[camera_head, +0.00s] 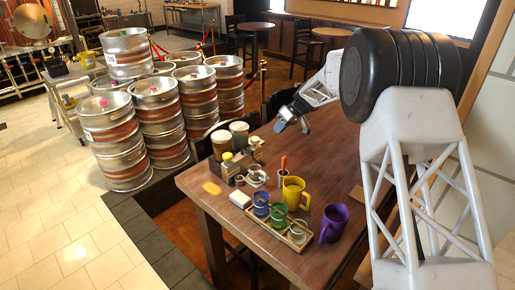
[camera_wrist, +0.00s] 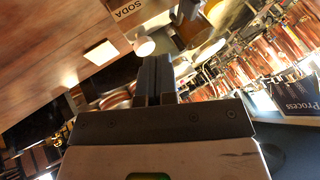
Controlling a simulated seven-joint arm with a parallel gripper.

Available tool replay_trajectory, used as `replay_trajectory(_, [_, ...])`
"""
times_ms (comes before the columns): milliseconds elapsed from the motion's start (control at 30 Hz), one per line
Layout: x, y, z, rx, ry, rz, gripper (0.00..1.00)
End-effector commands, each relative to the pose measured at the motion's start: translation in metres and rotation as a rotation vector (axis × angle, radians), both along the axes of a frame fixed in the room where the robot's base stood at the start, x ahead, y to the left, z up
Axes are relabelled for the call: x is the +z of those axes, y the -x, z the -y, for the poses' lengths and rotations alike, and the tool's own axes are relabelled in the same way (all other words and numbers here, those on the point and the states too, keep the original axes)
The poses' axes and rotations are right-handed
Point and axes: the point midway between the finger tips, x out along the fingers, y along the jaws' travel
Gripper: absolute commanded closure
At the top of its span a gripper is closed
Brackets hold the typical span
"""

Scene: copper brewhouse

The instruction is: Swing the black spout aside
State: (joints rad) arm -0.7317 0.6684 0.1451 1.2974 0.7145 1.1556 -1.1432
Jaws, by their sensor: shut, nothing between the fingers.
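My gripper (camera_wrist: 156,66) is shut, with its two dark fingers together and nothing between them in the wrist view. In the head view my gripper (camera_head: 282,121) hangs above the far part of the wooden table (camera_head: 330,143), beyond the group of cups and small containers. I cannot pick out the black spout for certain in either view. A dark upright shape (camera_wrist: 186,10) shows just beyond the fingertips in the wrist view, but I cannot tell what it is. Lettering reading SODA lies near the top of that view.
A wooden tray (camera_head: 250,213) holds blue, green and clear glasses. A yellow mug (camera_head: 294,193) and a purple mug (camera_head: 333,223) stand beside it. Two lidded-looking tubs (camera_head: 221,143) stand at the table's left edge. Stacked metal kegs (camera_head: 118,140) stand on the floor at left.

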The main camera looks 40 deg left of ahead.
Motion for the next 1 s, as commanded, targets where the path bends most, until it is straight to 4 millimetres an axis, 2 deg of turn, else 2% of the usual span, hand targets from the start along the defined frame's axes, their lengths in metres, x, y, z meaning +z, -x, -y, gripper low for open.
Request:
replay_trajectory(567, [-0.007,0.003,-0.003,0.001,-0.001,-0.003,1.00])
replay_trajectory(767, [-0.021,0.010,-0.010,0.000,-0.001,-0.003,1.00])
replay_trajectory(1000, [-0.048,0.024,-0.026,0.001,-0.001,-0.003,1.00])
